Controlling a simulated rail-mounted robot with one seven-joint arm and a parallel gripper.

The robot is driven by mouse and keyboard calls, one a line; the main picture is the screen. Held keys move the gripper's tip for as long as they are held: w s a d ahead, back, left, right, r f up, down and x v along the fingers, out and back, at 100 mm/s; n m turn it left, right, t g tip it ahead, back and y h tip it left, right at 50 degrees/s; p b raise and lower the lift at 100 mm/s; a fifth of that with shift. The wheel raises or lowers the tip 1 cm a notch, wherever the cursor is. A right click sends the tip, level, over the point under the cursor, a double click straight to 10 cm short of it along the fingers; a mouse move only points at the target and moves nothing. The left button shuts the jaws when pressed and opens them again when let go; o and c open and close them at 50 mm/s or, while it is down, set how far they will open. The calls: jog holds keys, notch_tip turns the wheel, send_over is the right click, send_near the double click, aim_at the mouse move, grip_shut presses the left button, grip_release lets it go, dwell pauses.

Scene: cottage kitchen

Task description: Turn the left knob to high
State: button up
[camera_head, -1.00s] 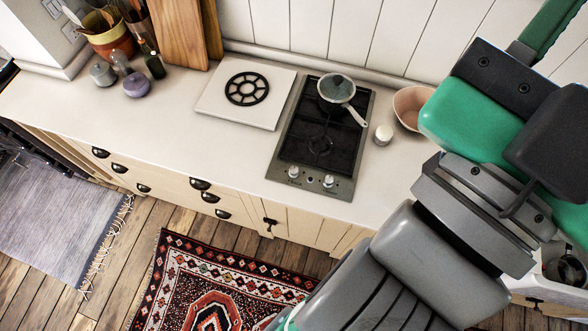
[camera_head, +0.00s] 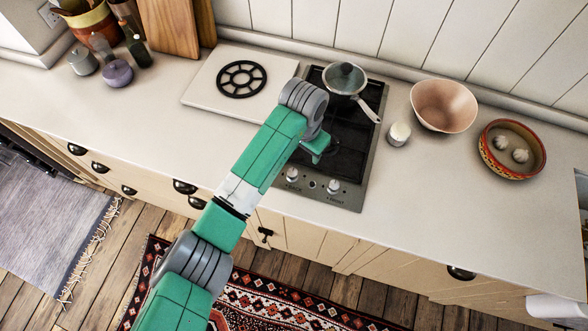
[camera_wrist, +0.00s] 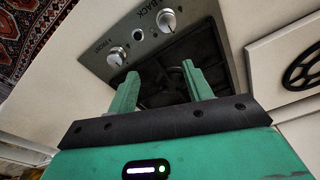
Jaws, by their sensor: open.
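The two-burner hob (camera_head: 350,165) is set in the counter, with two silver knobs on its front panel. The left knob (camera_head: 292,175), by the "BACK" label, also shows at the top of the wrist view (camera_wrist: 166,20). The right knob (camera_head: 333,186), by the "FRONT" label, also shows in the wrist view (camera_wrist: 117,56). My gripper (camera_wrist: 160,75) is open and empty over the hob, its fingers apart and clear of both knobs. In the head view its end (camera_head: 318,148) is partly hidden by my wrist. The knobs' settings are too small to read.
A lidded pan (camera_head: 345,80) stands on the back burner, its handle pointing right. A white shaker (camera_head: 398,134), a pink bowl (camera_head: 443,106) and a patterned bowl (camera_head: 512,150) stand to the right. A white board with a black trivet (camera_head: 242,79) lies left. The front counter is clear.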

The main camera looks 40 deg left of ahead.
aim_at(293, 171)
jog(key=shift+n+g, duration=0.3)
jog(key=shift+g, duration=0.3)
jog(key=s+a+f, duration=0.2)
jog(key=shift+s+f, duration=0.25)
jog(key=shift+s, duration=0.1)
notch_tip(293, 171, down, 8)
jog(key=shift+r+b, duration=0.15)
jog(key=shift+b, duration=0.4)
jog(key=c, duration=1)
jog(key=shift+o, duration=0.2)
